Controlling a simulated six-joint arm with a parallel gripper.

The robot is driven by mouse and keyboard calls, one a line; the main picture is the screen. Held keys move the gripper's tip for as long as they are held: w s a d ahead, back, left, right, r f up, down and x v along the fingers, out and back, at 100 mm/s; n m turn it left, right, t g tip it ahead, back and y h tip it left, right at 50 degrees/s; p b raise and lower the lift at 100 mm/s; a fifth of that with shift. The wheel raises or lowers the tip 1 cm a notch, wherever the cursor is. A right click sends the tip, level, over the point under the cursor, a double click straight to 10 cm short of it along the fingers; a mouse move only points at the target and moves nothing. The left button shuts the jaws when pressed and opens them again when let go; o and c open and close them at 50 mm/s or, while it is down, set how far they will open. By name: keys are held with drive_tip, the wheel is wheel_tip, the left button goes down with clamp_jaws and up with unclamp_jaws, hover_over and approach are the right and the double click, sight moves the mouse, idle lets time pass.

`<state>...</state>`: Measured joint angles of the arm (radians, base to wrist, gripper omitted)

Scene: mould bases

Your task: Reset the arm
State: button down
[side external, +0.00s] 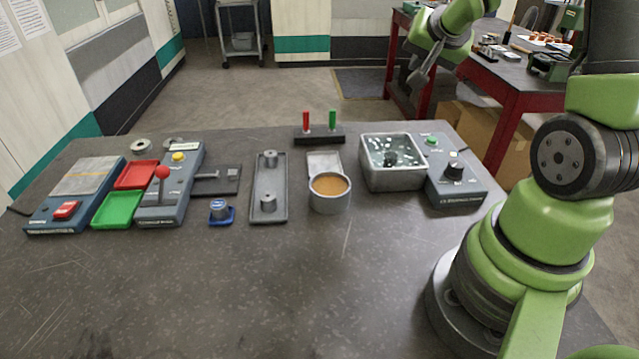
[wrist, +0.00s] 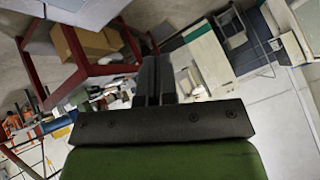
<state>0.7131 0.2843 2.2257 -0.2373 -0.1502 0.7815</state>
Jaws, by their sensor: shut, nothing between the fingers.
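My gripper (side external: 418,77) is raised high above the back right of the work table, well clear of everything on it. In the wrist view my gripper (wrist: 157,75) shows two dark fingers pressed together with nothing between them. The wrist camera looks away from the work table, toward the room, a red-framed bench and a cart. No task object other than the arm itself is named.
The dark work table (side external: 230,300) holds a tub of amber liquid (side external: 330,192), a metal basin (side external: 394,162), a control box with a knob (side external: 456,180), a grey tray (side external: 268,187), a peg stand (side external: 319,135), a red tray (side external: 137,174) and a green tray (side external: 118,209). The front is clear.

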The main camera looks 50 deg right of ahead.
drive_tip(key=s+a+r+n+y, duration=0.1)
drive_tip(key=a+r+n, duration=0.1)
drive_tip(key=a+r, duration=0.35)
drive_tip(key=s+a+r+n+y, duration=0.1)
drive_tip(key=s+a+r+n, duration=0.1)
drive_tip(key=a, duration=0.6)
drive_tip(key=s+a+r+n+y, duration=0.1)
drive_tip(key=s+a+n+y, duration=0.4)
drive_tip(key=s+a, duration=0.4)
drive_tip(key=a, duration=0.2)
drive_tip(key=shift+s+a+r, duration=0.25)
drive_tip(key=shift+a, duration=0.1)
